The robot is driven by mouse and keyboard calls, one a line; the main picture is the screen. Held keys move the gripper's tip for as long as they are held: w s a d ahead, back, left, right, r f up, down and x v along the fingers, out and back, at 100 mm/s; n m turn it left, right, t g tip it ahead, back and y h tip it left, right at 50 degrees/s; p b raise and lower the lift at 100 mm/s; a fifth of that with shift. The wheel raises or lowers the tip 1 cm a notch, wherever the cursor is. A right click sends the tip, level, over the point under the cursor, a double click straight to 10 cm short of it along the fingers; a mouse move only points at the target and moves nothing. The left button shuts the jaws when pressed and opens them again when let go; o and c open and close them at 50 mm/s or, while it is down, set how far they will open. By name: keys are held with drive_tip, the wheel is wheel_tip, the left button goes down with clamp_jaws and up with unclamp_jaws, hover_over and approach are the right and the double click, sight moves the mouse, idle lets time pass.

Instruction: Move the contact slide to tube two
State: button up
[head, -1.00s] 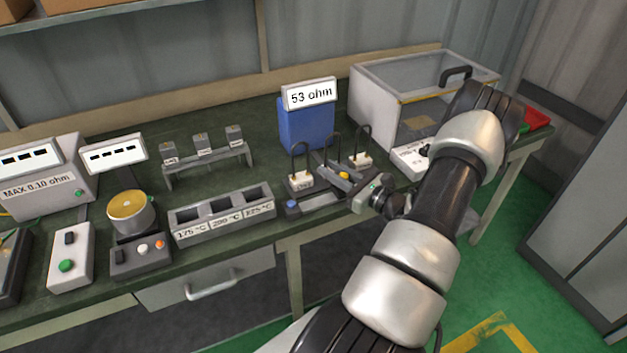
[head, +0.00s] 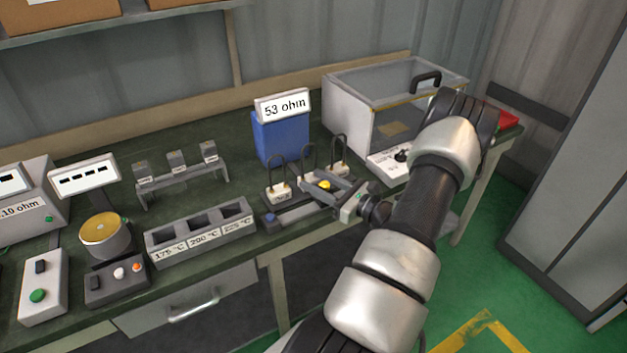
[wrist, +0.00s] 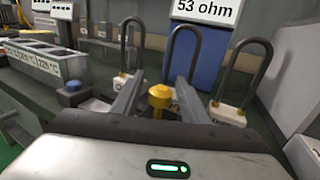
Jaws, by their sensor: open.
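Three looped heating tubes stand in a row on white bases: a left tube (head: 278,188), a middle tube (head: 308,158) and a right tube (head: 339,150). In front of them is a dark rail (head: 285,217) with a blue knob (head: 269,217) at its left end. The contact slide's yellow knob (head: 324,185) sits near the middle and right tubes. My gripper (head: 312,188) is open, with its fingers on either side of the yellow knob. In the wrist view the yellow knob (wrist: 160,97) stands between the fingers (wrist: 160,80), below the middle loop (wrist: 182,50); the slide's body is mostly hidden.
A blue meter (head: 280,137) reading 53 ohm stands behind the tubes. A clear-topped box (head: 385,95) and a white switch unit (head: 390,163) are at right. A three-slot block (head: 200,232) with temperature labels is at left.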

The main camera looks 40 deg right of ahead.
drive_tip(key=s+d, duration=0.2)
drive_tip(key=s, duration=1.4)
drive_tip(key=shift+d, duration=0.25)
